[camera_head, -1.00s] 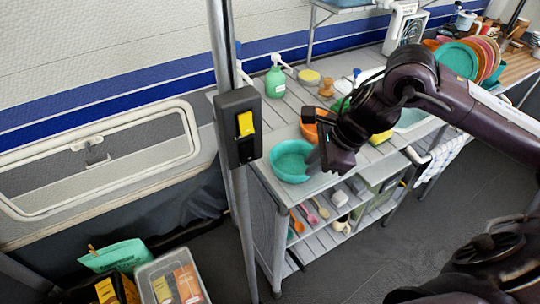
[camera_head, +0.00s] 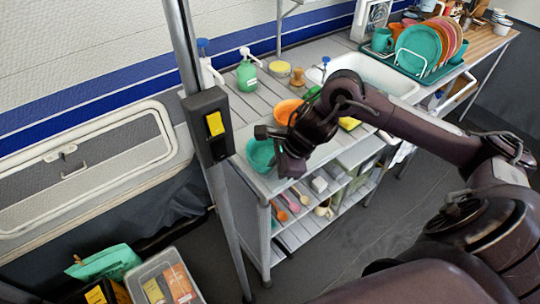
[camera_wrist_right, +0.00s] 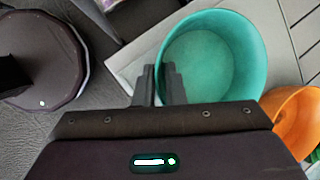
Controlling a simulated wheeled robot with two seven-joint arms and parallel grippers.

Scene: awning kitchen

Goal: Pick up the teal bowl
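The teal bowl (camera_head: 260,154) is at the near left corner of the counter, partly hidden behind my right gripper (camera_head: 284,170). In the right wrist view the bowl (camera_wrist_right: 235,50) shows its open inside. There my right gripper's fingers (camera_wrist_right: 160,84) are close together at the bowl's left rim, one inside and one outside, with the wall between them. They look closed on the rim. I cannot tell whether the bowl is clear of the counter. My left gripper is not in view.
An orange bowl (camera_head: 287,109) stands close behind the teal bowl. A green soap bottle (camera_head: 246,76) and a yellow-topped jar (camera_head: 279,69) stand further back. A grey post with a switch box (camera_head: 209,125) rises to the left. Lower shelves hold utensils.

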